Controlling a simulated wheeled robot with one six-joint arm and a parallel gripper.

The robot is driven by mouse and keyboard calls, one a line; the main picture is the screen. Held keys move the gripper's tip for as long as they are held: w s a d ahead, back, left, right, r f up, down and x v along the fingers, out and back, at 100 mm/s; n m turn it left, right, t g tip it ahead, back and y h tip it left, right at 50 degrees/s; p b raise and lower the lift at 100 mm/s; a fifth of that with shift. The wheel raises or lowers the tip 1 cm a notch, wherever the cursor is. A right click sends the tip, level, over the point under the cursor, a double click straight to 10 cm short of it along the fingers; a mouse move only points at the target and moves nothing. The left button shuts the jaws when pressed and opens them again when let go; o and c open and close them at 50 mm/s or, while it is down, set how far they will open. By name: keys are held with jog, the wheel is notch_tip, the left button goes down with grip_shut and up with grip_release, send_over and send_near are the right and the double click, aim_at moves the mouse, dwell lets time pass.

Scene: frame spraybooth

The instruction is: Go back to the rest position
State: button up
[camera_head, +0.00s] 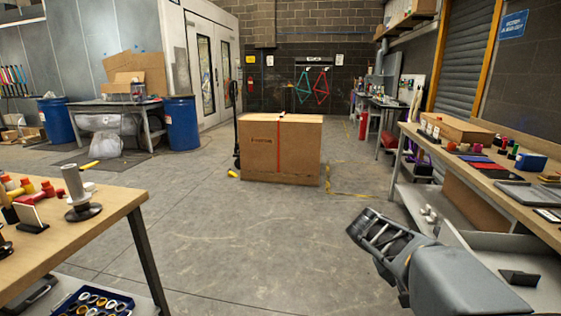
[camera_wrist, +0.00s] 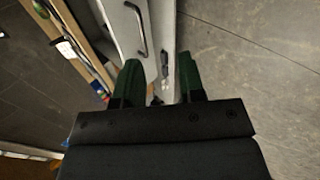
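My gripper (camera_wrist: 158,85) shows in the wrist view with its two green fingers apart and nothing between them. Beyond the fingers lie the bare grey floor and a light grey cabinet side with a dark handle. In the head view my gripper (camera_head: 362,222) is at the lower right, on my dark grey arm. It is held over the open floor, just left of the right workbench (camera_head: 400,172), and touches nothing that I can see.
A large cardboard box (camera_head: 258,162) stands mid-floor, with a pallet jack (camera_head: 237,140) behind its left side. A wooden table (camera_head: 122,203) with several items is at left. Blue barrels (camera_head: 182,124) stand further back.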

jog(key=s+a+r+t+y+p, duration=0.2)
jog(key=s+a+r+y+p, duration=0.2)
jog(key=a+r+p, duration=0.3)
jog(key=s+a+r+t+y+p, duration=0.2)
jog(key=s+a+r+y+p, duration=0.3)
jog(key=p, duration=0.5)
notch_tip(320, 180, up, 3)
jog(key=s+a, duration=0.1)
jog(key=a, duration=0.1)
jog(key=shift+a+r+n+t, duration=0.15)
jog(key=shift+a+n+t, duration=0.15)
jog(key=shift+a+n, duration=0.1)
